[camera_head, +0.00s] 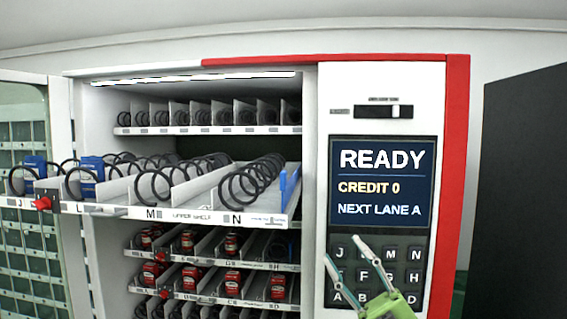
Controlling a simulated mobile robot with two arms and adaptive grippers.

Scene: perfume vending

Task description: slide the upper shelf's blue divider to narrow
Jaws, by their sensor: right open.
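The upper shelf (190,212) is pulled out of the vending machine and carries black spiral coils. The blue divider (283,189) stands upright at its right end, beside the coil of lane N. My right gripper (343,249) comes in from the lower right. Its two pale fingers are apart and empty, in front of the keypad, to the right of and below the blue divider. It does not appear to touch the divider. My left gripper is not in view.
Blue boxes (92,168) sit at the left of the pulled-out shelf. A red knob (43,203) is on its left front. The screen (382,181) and keypad (376,268) are on the right. The glass door (28,225) stands open at left.

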